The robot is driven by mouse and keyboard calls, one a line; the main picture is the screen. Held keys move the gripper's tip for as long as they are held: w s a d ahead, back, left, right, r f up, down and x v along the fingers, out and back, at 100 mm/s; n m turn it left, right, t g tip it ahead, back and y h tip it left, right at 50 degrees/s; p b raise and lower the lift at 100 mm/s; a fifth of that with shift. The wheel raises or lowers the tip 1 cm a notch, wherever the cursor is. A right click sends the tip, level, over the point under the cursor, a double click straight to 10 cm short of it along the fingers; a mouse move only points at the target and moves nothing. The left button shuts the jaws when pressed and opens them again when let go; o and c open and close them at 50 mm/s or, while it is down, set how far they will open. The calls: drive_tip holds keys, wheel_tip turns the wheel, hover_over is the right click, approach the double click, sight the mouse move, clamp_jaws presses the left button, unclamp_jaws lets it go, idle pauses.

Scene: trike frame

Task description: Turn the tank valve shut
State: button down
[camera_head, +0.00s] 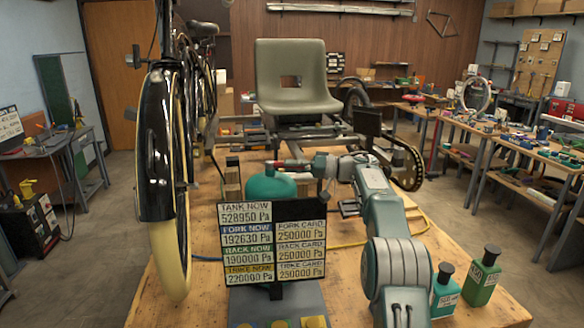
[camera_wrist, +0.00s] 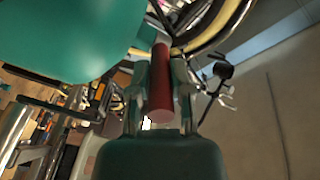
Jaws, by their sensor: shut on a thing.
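The teal tank (camera_head: 268,186) stands on the wooden bench behind the readout board, which hides its lower part. It also fills the upper left of the wrist view (camera_wrist: 65,35). A dark red, rod-like valve handle (camera_wrist: 160,92) lies between my two fingers in the wrist view. My gripper (camera_wrist: 160,82) is shut on this handle. In the head view my gripper (camera_head: 296,163) reaches in from the right, just above the tank top, with a bit of red at its tip. How far the valve is turned cannot be told.
The readout board (camera_head: 272,240) shows tank 528950 Pa, fork 192630, rack 190000, trike 220000; each card reads 250000. A black wheel with fender (camera_head: 160,160) stands close left. A seat (camera_head: 295,78) is behind. Green bottles (camera_head: 482,277) stand at the bench's right front.

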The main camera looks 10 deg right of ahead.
drive_tip(key=shift+w+f, duration=0.1)
drive_tip(key=shift+f, duration=0.15)
drive_tip(key=c, duration=0.5)
unclamp_jaws()
drive_tip(key=shift+c, duration=0.2)
drive_tip(key=shift+r, duration=0.1)
drive_tip(key=shift+d, duration=0.1)
drive_tip(key=shift+d, duration=0.25)
drive_tip(key=v, duration=1.1)
drive_tip(key=shift+d, duration=0.2)
